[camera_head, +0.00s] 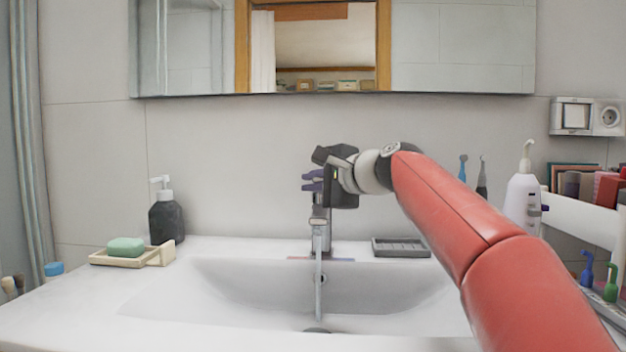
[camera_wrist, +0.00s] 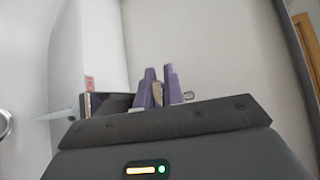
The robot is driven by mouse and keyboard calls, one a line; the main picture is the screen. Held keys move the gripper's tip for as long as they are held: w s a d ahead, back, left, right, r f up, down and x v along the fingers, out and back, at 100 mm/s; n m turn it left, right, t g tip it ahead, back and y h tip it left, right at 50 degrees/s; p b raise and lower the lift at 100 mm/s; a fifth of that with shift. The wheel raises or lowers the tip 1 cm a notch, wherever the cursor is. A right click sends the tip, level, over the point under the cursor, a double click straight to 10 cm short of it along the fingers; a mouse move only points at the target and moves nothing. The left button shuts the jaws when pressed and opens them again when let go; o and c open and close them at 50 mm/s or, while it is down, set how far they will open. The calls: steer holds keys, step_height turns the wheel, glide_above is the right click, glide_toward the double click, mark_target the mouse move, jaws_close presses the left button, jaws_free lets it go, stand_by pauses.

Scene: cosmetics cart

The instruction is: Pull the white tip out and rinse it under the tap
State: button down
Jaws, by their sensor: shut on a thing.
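The chrome tap (camera_head: 319,232) stands behind the basin, and a thin stream of water (camera_head: 319,285) falls from its spout. My gripper (camera_head: 312,181), with purple fingers, is at the top of the tap. In the wrist view, the fingers (camera_wrist: 159,90) are shut on a narrow metallic piece that looks like the tap lever (camera_wrist: 158,96). The tap body (camera_wrist: 108,104) and the pale stream (camera_wrist: 58,115) show left of the fingers. I cannot make out the white tip in either view.
A blue tip (camera_head: 587,268) and a green tip (camera_head: 610,284) stand on the cart at right. A white pump bottle (camera_head: 523,200) stands nearby. A grey soap dish (camera_head: 401,247) is right of the tap; green soap (camera_head: 126,247) and a dark dispenser (camera_head: 166,218) are left. The basin (camera_head: 235,290) is clear.

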steer(key=c, duration=1.5)
jaws_free()
steer(key=shift+d, duration=0.1)
steer(key=b+v, duration=0.1)
steer(key=v, duration=0.6)
steer(key=shift+s+d+b, duration=0.25)
steer(key=shift+b, duration=0.15)
